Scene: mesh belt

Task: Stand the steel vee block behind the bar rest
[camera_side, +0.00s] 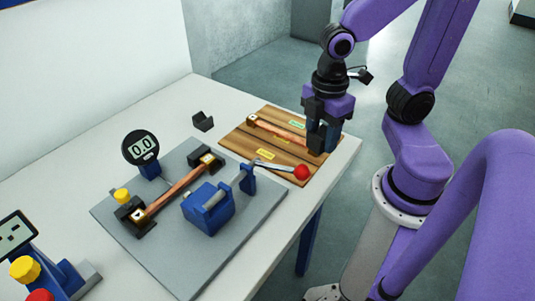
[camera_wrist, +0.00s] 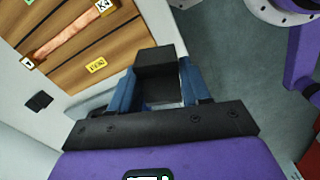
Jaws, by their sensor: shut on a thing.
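My gripper (camera_side: 322,140) is over the right end of the wooden board in the side view, its blue fingers pointing down. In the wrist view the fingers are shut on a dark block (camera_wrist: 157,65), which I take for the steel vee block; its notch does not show. I cannot tell whether it touches the board. A small dark notched piece (camera_side: 203,122), perhaps the bar rest, stands alone on the white table behind the grey plate. It also shows in the wrist view (camera_wrist: 39,102).
The wooden board (camera_side: 239,143) carries a copper bar (camera_side: 275,129) and labels. The grey plate (camera_side: 175,258) holds another copper bar (camera_side: 178,189) on black supports, a dial gauge (camera_side: 140,146) and a blue clamp (camera_side: 208,210) with a red-knobbed lever (camera_side: 302,172). The table's back left is clear.

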